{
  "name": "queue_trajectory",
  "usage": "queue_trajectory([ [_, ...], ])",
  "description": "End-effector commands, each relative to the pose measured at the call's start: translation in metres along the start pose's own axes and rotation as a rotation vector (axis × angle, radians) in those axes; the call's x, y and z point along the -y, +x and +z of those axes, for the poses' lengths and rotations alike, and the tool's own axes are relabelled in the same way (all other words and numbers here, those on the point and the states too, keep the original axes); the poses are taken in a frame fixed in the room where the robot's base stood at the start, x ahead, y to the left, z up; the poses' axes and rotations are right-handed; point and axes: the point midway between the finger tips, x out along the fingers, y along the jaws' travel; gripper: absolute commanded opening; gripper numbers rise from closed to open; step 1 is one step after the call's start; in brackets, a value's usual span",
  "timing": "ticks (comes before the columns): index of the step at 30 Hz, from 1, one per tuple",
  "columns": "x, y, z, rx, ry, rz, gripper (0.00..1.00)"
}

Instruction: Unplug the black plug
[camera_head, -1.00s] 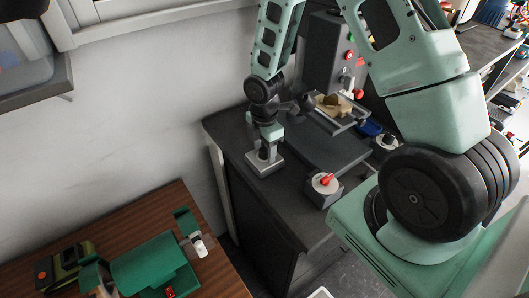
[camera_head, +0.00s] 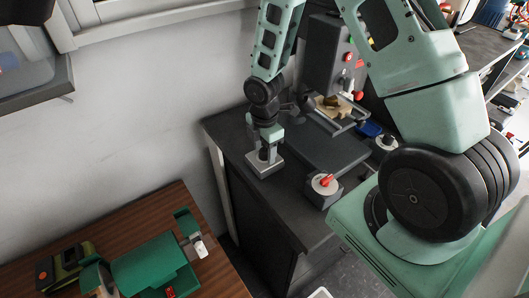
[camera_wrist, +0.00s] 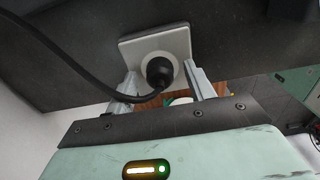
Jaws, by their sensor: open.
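The black plug (camera_wrist: 160,72) sits in a pale square socket plate (camera_wrist: 172,40) on the dark bench in the wrist view. Its black cable (camera_wrist: 75,65) curves away to the upper left. My gripper (camera_wrist: 161,76) is open, with one finger on each side of the plug. I cannot tell whether either finger touches it. In the head view my gripper (camera_head: 266,148) points down over the socket plate (camera_head: 265,170) near the left side of the dark bench; the plug is largely hidden there.
A grey box with a red switch (camera_head: 325,183) stands at the bench's front edge. A drill press (camera_head: 330,55) with a piece in its vise stands behind. A wooden table (camera_head: 140,215) with green equipment is at lower left. A wall is on the left.

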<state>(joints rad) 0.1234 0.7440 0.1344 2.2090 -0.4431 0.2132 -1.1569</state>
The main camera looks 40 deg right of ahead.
Motion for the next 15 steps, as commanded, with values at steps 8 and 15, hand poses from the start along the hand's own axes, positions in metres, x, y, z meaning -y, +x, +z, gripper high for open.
queue_trajectory([
  [8,0.0,0.0,0.0,0.0,0.0,0.0,0.0],
  [15,-0.0001,-0.0011,0.0,0.0,0.0,0.0,0.0],
])
